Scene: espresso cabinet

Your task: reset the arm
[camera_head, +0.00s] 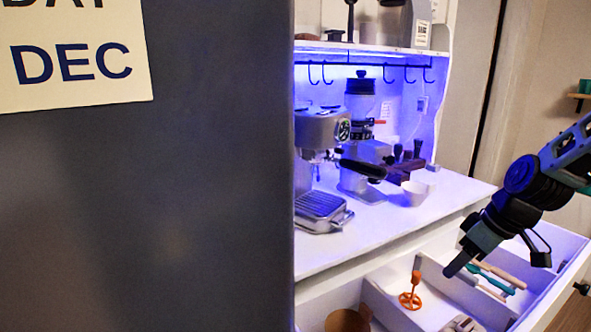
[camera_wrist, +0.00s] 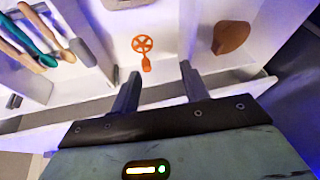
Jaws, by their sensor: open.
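My gripper (camera_head: 458,266) hangs over the open drawer at the lower right in the head view, fingers pointing down. In the wrist view my gripper (camera_wrist: 158,84) shows two dark fingers set apart with nothing between them. An orange whisk-like tool (camera_head: 411,297) stands in a middle compartment of the drawer. It also shows in the wrist view (camera_wrist: 143,45), just beyond the fingertips and apart from them.
The drawer also holds teal and wooden utensils (camera_head: 491,280) and a brown round item (camera_head: 347,320). An espresso machine (camera_head: 322,135), a grinder (camera_head: 360,110) and a white cup (camera_head: 414,193) stand on the counter (camera_head: 375,224). A large dark panel (camera_head: 215,180) blocks the left side.

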